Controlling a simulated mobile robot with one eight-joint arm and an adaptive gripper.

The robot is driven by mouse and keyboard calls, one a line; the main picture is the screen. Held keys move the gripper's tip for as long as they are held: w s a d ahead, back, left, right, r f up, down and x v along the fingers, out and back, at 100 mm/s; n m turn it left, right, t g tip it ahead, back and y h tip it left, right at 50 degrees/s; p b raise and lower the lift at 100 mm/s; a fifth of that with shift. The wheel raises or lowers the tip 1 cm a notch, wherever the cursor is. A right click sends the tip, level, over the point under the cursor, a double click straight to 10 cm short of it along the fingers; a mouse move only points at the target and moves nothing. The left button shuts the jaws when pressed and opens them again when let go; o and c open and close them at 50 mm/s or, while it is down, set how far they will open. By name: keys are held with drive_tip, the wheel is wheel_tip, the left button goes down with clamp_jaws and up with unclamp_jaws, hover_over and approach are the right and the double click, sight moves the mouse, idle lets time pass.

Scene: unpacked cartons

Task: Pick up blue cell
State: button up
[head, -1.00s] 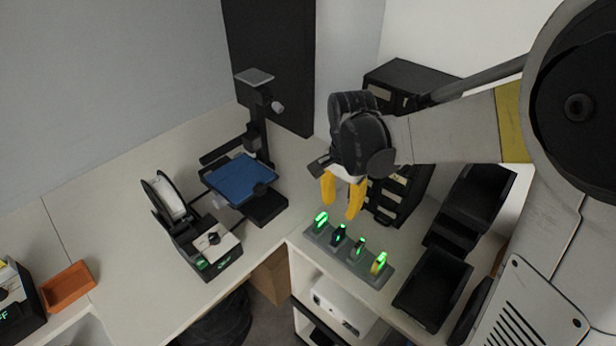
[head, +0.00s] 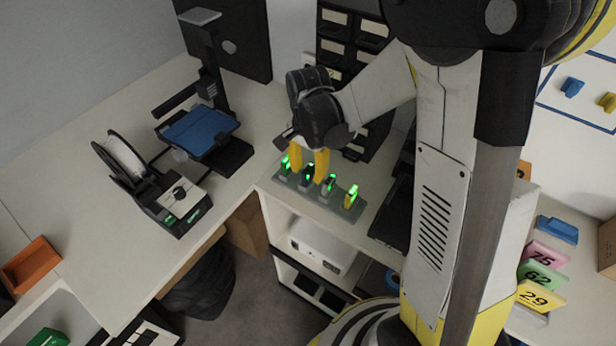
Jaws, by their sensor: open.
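A grey charging rack (head: 342,208) near the front edge of the white counter holds several small upright cells with green lights. The rightmost cell (head: 351,198) is yellow. A dark cell (head: 309,178) stands second from the left; its colour is too small to tell clearly, so I cannot be sure it is the blue one. My gripper (head: 308,172) points down over the left part of the rack. Its two yellow fingers are apart, around or just above the second cell. The fingers partly cover the left cells. I see no cell held.
A 3D printer with a blue bed (head: 197,130) and a spool holder (head: 150,190) stand to the left. Black drawers (head: 340,45) stand behind. A white box (head: 320,248) is on the shelf below. Number cards (head: 540,295) lie at the right.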

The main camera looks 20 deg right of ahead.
sight(308, 168)
drive_tip(key=shift+c, duration=0.5)
clamp_jaws()
drive_tip(key=shift+r, duration=0.55)
wheel_tip(308, 168, up, 3)
drive_tip(key=shift+r+p, duration=0.1)
drive_tip(key=shift+p, duration=0.8)
drive_tip(key=s+d+r+p, duration=0.3)
drive_tip(key=s+d+r, duration=0.3)
drive_tip(key=d, duration=0.3)
drive_tip(key=shift+s+d+r, duration=0.3)
drive_tip(key=shift+s+r, duration=0.05)
drive_tip(key=shift+r, duration=0.05)
